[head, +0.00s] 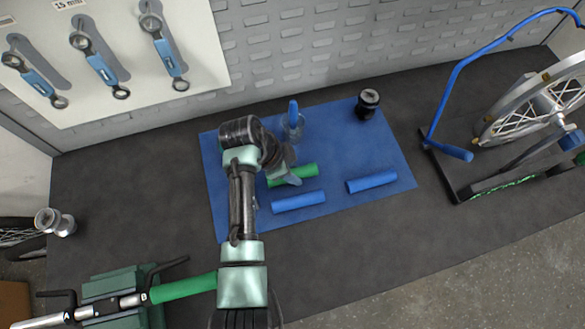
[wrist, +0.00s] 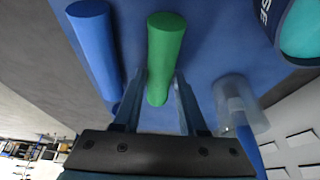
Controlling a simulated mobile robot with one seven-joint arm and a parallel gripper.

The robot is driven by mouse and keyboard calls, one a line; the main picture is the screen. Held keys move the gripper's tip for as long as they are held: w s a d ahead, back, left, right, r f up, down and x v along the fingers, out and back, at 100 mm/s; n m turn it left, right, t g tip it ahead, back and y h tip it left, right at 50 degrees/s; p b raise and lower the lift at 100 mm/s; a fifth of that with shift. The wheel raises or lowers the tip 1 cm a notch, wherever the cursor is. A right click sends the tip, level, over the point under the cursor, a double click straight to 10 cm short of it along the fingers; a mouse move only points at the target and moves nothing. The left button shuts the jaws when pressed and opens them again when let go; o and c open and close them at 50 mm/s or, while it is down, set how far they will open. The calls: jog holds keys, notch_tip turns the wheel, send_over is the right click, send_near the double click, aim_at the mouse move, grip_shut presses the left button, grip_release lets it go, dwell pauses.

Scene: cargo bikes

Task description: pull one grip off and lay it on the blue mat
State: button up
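The blue mat (head: 345,135) lies on the dark bench. A green grip (head: 306,172) and two blue grips (head: 298,201) (head: 371,181) lie on it. My gripper (head: 290,165) is low over the mat at the green grip. In the wrist view, my open gripper (wrist: 160,80) has one finger on each side of the green grip (wrist: 165,45), with blue showing between grip and fingers; contact at the tips is unclear. A blue grip (wrist: 95,45) lies to its left. Another green grip (head: 184,287) sits on a handlebar (head: 132,300) at lower left.
A clear cup (head: 292,128) holding something blue and a black jar (head: 367,103) stand on the mat's back part. A wheel stand with a blue bent bar (head: 455,85) is at right. Wrenches (head: 93,61) hang at upper left. A silver cylinder (head: 55,222) stands at left.

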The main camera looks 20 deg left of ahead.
jog(key=o, duration=0.4)
jog(key=b+v, duration=0.1)
jog(key=v, duration=1.2)
jog(key=shift+w, duration=0.1)
